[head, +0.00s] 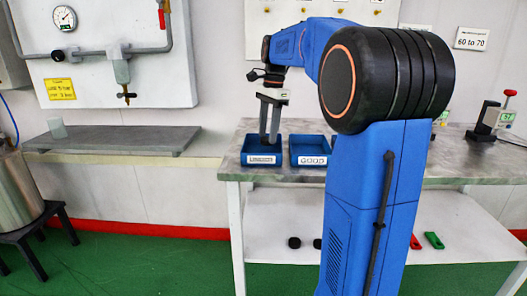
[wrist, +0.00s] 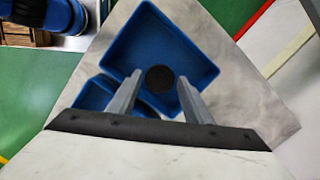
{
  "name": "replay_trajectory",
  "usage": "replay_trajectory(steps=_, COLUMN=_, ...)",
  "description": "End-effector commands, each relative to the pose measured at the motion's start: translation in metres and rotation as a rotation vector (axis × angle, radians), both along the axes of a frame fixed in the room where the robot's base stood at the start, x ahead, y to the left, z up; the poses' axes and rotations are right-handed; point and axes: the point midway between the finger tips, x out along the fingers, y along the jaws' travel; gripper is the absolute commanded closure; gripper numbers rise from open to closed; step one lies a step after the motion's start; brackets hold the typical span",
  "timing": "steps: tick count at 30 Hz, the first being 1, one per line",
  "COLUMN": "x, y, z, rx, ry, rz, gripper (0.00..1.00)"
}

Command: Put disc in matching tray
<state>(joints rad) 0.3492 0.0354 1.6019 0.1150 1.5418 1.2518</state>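A dark round disc (wrist: 160,78) lies on the floor of a blue tray (wrist: 140,28) in the wrist view. In the head view this is the left tray (head: 246,158), with a white label too small to read. The disc is hidden in the head view. My gripper (head: 269,140) reaches down into the left tray. In the wrist view its two fingers (wrist: 160,80) are apart, one on each side of the disc, with a gap to it.
The trays stand on a grey table (head: 228,173). A gauge stand with a red knob (head: 510,93) is at the table's right. Two dark discs (head: 294,242) and red and green pieces (head: 433,240) lie on the lower shelf.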

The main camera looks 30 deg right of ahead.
Motion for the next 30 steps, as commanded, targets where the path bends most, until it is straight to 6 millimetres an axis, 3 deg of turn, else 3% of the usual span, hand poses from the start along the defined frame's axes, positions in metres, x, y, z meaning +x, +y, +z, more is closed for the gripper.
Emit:
replay_trajectory(steps=14, x=0.0, y=-0.001, z=0.008, rx=0.0, ry=0.0, rz=0.0, gripper=0.4)
replay_trajectory(steps=20, x=0.001, y=-0.005, z=0.039, rx=-0.001, ry=-0.002, rz=0.0, gripper=0.4)
replay_trajectory(steps=30, x=0.001, y=-0.014, z=0.106, rx=-0.001, ry=-0.003, rz=0.0, gripper=0.4)
